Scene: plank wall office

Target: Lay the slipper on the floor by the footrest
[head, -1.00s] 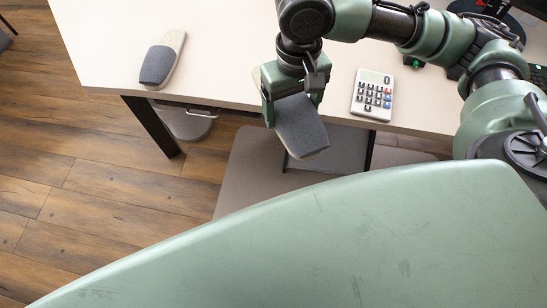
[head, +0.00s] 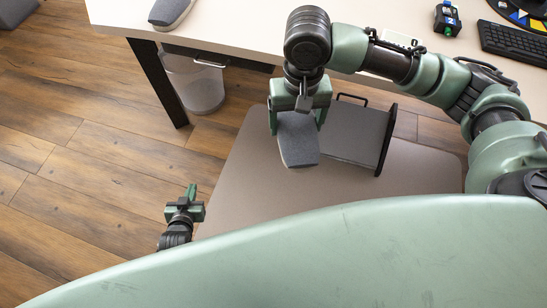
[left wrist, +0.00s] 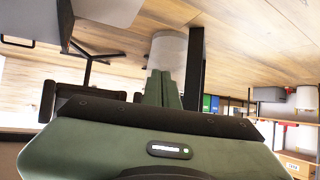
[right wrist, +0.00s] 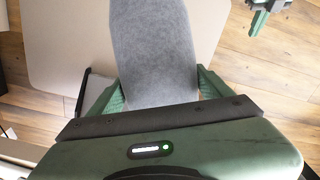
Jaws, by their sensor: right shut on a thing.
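My right gripper (head: 298,115) is shut on a grey slipper (head: 298,143), which hangs toe-down above the floor mat. In the right wrist view the slipper (right wrist: 155,50) sits between the two green fingers. A grey sloped panel with black sides, apparently the footrest (head: 355,135), stands on the mat just right of the held slipper. My left gripper (head: 187,200) is low, over the mat's left edge, empty, its fingers together; they also look together in the left wrist view (left wrist: 163,90). The slipper's opening is hidden by the right gripper.
A second slipper (head: 170,12) lies on the desk (head: 240,25). A bin (head: 197,85) stands under the desk, beside a black desk leg (head: 158,82). The mat (head: 245,175) is clear left of the footrest, as is the wood floor (head: 80,160). A keyboard (head: 514,42) is on the desk.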

